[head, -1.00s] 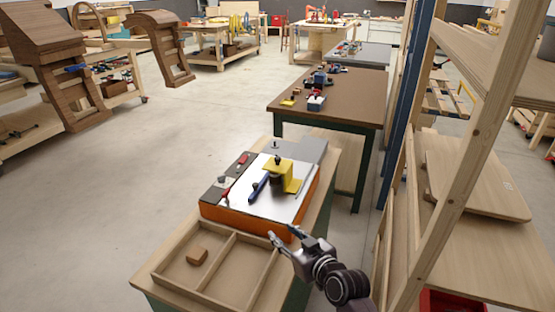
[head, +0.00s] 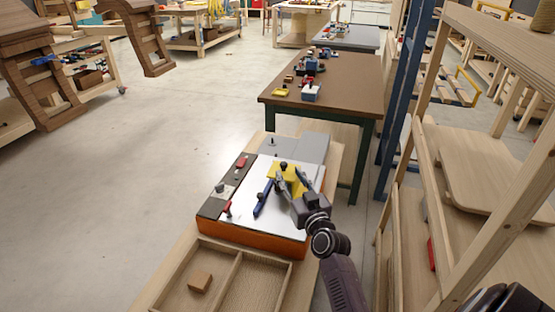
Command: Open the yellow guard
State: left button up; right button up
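The yellow guard (head: 298,188) stands on the white top of an orange-sided machine (head: 250,237), with a dark knob on top. My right gripper (head: 288,176) is at the guard, reaching in from the lower right. Its two fingers are spread apart, with yellow showing between and beside them. The gripper hides part of the guard, and I cannot tell whether the fingers touch it. A blue bar (head: 263,198) lies just left of the guard. My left gripper is not in view.
A divided wooden tray (head: 232,279) holding a small wood block (head: 200,282) is in front of the machine. A brown-topped table (head: 335,82) with small items stands beyond. A wooden shelf rack (head: 470,165) stands close on the right. Open floor lies left.

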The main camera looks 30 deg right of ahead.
aim_at(285, 166)
jog(key=x, duration=0.4)
jog(key=shift+w+d+r, duration=0.1)
jog(key=shift+w+r, duration=0.05)
jog(key=shift+r, duration=0.1)
jog(key=shift+x, duration=0.95)
jog(key=shift+f, duration=0.1)
jog(key=shift+w, duration=0.1)
jog(key=c, duration=0.7)
grip_shut()
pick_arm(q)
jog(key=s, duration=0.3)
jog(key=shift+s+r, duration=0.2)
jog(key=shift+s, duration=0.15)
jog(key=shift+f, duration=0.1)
